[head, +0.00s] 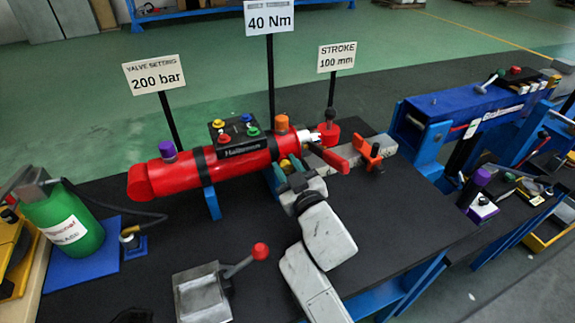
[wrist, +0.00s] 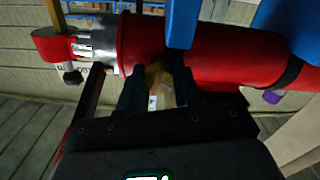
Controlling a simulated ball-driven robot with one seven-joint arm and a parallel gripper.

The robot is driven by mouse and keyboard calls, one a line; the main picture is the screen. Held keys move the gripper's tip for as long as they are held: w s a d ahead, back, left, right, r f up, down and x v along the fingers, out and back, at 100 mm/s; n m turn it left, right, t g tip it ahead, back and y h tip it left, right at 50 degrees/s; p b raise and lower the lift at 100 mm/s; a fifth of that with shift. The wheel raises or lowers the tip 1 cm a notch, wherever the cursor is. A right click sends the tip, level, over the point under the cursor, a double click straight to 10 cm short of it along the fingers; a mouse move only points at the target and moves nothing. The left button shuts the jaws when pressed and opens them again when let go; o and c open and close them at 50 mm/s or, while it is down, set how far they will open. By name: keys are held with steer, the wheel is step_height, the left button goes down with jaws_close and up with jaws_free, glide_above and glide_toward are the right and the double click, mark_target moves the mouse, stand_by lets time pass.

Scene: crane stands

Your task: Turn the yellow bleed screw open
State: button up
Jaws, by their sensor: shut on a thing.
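The red cylinder (head: 225,165) lies across the black table on blue supports. The yellow bleed screw (head: 286,165) shows as a small yellow part at the cylinder's near side, by my gripper (head: 291,172). In the wrist view, my gripper (wrist: 160,88) has its two dark fingers on either side of a yellow-tan part (wrist: 158,76) against the red cylinder (wrist: 225,62). The gripper is shut on this part, the yellow bleed screw. Its lower end and the finger contacts are in shadow and partly hidden, so its turn angle cannot be told.
An orange-red clamp (head: 368,153) stands right of my gripper. A grey block with a red-knobbed lever (head: 203,290) stands in front. A green bottle (head: 66,222) is at left. Signs stand behind.

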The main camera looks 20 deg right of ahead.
steer(key=n+p, duration=0.1)
steer(key=n, duration=0.3)
steer(key=shift+n, duration=0.3)
steer(key=shift+a+n+p, duration=0.1)
steer(key=shift+n+p, duration=0.55)
steer(key=shift+n, duration=1.55)
steer(key=o, duration=1.1)
steer(key=shift+c, duration=0.2)
steer(key=shift+f, duration=0.15)
